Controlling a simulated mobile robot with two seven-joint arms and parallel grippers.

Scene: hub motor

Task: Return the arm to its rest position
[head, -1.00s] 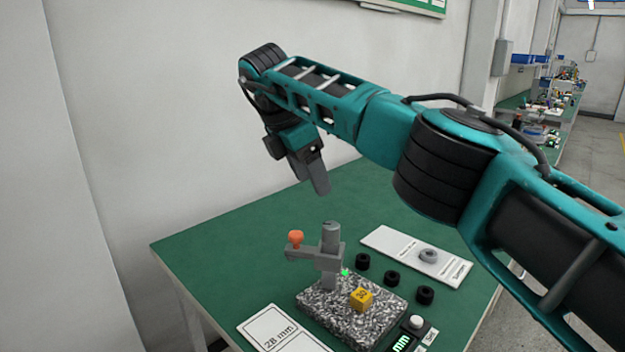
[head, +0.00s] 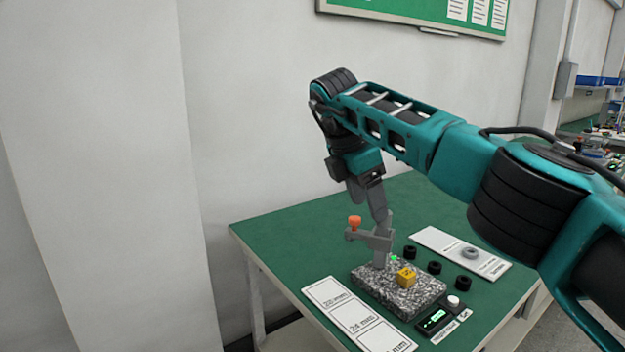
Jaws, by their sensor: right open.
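My right arm comes in from the right, and its gripper (head: 378,212) points down over the back of the green table. Its grey fingers line up in the picture with the top of the grey gauge stand (head: 376,243) and hide part of its post. I cannot tell whether they touch it. Nothing shows held in the gripper. The stand has an orange knob (head: 354,222) and rises from a speckled stone block (head: 398,291). A yellow cube (head: 406,277) sits on the block. My left gripper is not in view.
Several black rings (head: 434,268) lie right of the block. A white card (head: 440,243) carries a grey ring (head: 469,253). A small display (head: 433,321) and a size-marked card (head: 345,312) lie in front. The table's (head: 290,239) left part is clear, with a wall behind.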

